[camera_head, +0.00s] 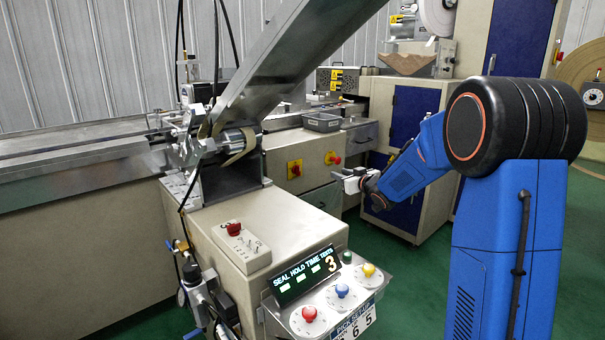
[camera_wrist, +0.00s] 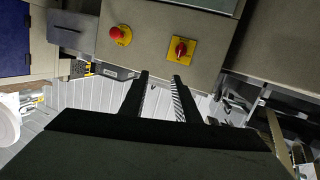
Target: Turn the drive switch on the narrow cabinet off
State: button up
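A red rotary switch on a square yellow plate (camera_head: 294,169) sits on the front of a beige cabinet (camera_head: 310,148). It also shows in the wrist view (camera_wrist: 181,49), which looks upside down. Its red handle appears roughly upright there, but its markings are too small to read. My gripper (camera_head: 342,180) is in front of the cabinet, to the right of and slightly below the switch in the head view. In the wrist view its two black fingers (camera_wrist: 160,77) are apart with nothing between them. The switch lies beyond the fingertips, untouched.
A red mushroom button (camera_head: 333,158) on a yellow disc is beside the switch. A grey tray (camera_head: 322,122) rests above the cabinet front. A nearer machine box with a red button (camera_head: 234,229) and a dial panel (camera_head: 340,290) stands at front left. Green floor is clear below my arm.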

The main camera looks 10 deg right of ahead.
jog(key=w+a+f+n+y, duration=0.2)
jog(key=w+f+y, duration=0.2)
jog(key=w+f, duration=0.1)
jog(key=y, duration=0.1)
send_near(298, 170)
jog(key=x, duration=0.7)
jog(key=shift+w+d+f, duration=0.1)
jog(key=shift+w, duration=0.4)
jog(key=shift+c, duration=0.2)
grip_shut()
